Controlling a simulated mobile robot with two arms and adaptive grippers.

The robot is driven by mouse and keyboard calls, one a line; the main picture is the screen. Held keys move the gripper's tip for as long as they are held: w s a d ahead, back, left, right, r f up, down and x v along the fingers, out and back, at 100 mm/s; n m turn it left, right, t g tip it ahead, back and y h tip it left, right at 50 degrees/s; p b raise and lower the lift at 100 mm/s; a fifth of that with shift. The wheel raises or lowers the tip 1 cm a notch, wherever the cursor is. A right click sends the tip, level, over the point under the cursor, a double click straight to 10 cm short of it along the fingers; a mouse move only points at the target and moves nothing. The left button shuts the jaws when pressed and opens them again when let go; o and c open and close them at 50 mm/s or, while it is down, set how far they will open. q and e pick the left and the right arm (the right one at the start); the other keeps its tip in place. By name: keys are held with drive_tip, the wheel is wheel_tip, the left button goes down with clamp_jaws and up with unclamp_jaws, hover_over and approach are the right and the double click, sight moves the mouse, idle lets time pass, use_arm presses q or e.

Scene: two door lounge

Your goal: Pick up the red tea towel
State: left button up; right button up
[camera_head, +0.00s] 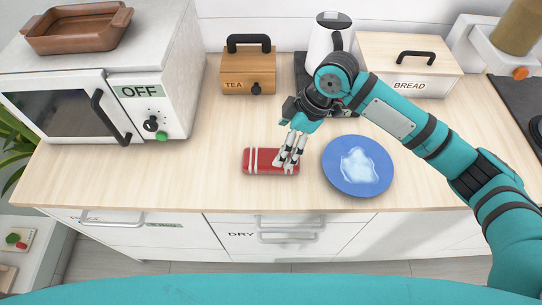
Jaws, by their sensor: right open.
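The red tea towel (262,161) lies folded on the wooden worktop, near its front edge, with white stripes near each end. My right gripper (287,162) comes down over the right part of the towel from behind, its fingers pointing towards the front. The fingers are open and cover part of the towel's right end. I cannot tell whether they touch the towel. My left gripper is not in view.
A blue plate (334,176) with a whitish patch sits just right of the towel. A tea box (235,85), a white kettle (320,45) and a bread box (440,84) stand behind. A microwave (178,75) is at left. The worktop left of the towel is clear.

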sight(271, 157)
drive_tip(key=x, duration=0.2)
drive_tip(key=shift+w+a+f, duration=0.15)
drive_tip(key=shift+a+f, duration=0.05)
drive_tip(key=shift+f, duration=0.1)
drive_tip(key=shift+p+x, duration=0.65)
drive_tip(key=shift+x, duration=0.2)
drive_tip(key=p+x, duration=0.1)
drive_tip(key=x, duration=0.2)
drive_tip(key=shift+f, duration=0.3)
drive_tip(key=shift+a+f, duration=0.15)
drive_tip(key=shift+f, duration=0.2)
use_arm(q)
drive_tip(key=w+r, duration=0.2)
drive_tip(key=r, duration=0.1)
use_arm(e)
drive_tip(key=c, duration=1.3)
